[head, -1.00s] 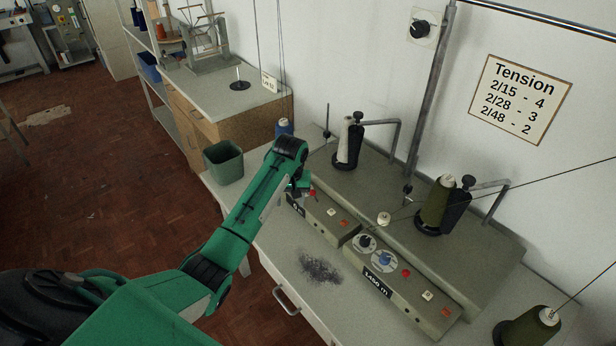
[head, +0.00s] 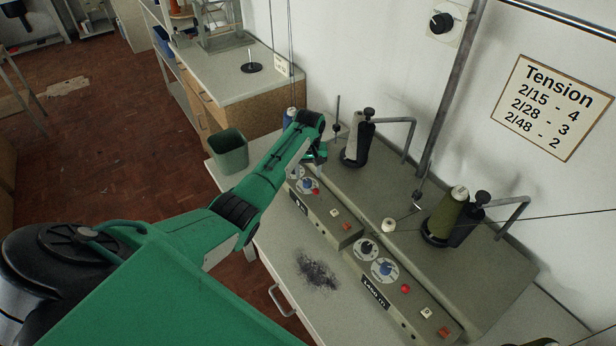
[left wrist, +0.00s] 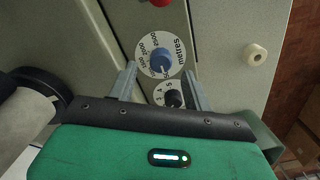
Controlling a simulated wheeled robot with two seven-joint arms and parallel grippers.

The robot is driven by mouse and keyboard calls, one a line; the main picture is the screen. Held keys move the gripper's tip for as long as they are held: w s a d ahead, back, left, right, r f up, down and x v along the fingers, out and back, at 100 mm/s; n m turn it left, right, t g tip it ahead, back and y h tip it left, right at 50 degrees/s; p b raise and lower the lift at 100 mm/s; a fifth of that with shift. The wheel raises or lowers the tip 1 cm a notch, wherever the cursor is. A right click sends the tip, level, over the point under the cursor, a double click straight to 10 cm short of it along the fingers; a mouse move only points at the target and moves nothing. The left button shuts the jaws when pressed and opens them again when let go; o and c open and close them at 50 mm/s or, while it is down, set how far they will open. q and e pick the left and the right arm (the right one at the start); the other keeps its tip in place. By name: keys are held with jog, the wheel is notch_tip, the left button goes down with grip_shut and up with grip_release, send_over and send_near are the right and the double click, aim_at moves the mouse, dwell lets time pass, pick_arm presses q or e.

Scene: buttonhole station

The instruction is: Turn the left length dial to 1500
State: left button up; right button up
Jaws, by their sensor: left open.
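The left length dial is a blue knob (head: 302,184) on a white round scale on the left winding unit. In the left wrist view the blue knob (left wrist: 160,60) is seen close, on a scale marked "metres"; its exact setting is too small to tell. My left gripper (head: 318,158) is above the back of this unit, partly hidden by its own arm. In the left wrist view my left gripper (left wrist: 159,70) is open, with a finger to either side of the dial. I cannot tell whether they touch it. My right gripper is not in view.
A black knob (left wrist: 173,98) sits beside the blue one, and a red button (left wrist: 160,3) lies beyond it. The right unit has its own blue dial (head: 385,268). Thread cones, including an olive one (head: 445,212), stand behind. A green bin (head: 228,151) is at the left.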

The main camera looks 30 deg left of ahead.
aim_at(307, 181)
pick_arm(q)
notch_tip(307, 181, down, 2)
jog(key=shift+s+f, duration=0.15)
jog(key=shift+f, duration=0.75)
jog(key=shift+c, duration=0.2)
jog(key=c, duration=0.7)
jog(key=shift+c, duration=1.1)
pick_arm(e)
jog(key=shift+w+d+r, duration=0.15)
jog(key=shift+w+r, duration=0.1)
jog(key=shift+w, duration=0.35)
